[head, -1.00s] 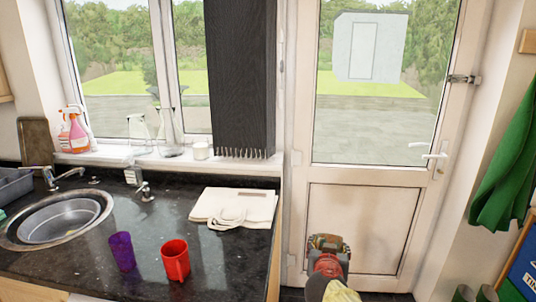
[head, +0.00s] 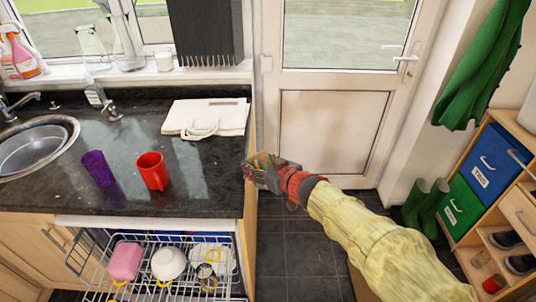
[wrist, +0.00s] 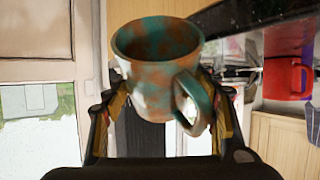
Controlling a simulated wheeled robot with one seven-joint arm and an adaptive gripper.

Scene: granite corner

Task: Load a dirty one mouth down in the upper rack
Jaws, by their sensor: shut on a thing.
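A teal and rusty-brown mug (wrist: 160,60) is clamped between the fingers of my gripper (head: 262,172). In the wrist view its open mouth is toward the top of the picture and its handle is at the right. In the head view my gripper is just right of the counter's end, in front of the door, and the mug's outline is hard to make out there. The dishwasher's wire upper rack (head: 125,290) is pulled out below the counter, left of my gripper. It holds a pink cup (head: 126,262), a white bowl (head: 168,263) and other dishes.
A red mug (head: 152,172) and a purple cup (head: 98,169) stand on the dark counter (head: 195,190), near a sink (head: 35,150) and folded cloth (head: 205,117). Green boots (head: 428,203) and a shelf unit (head: 490,215) are at the right.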

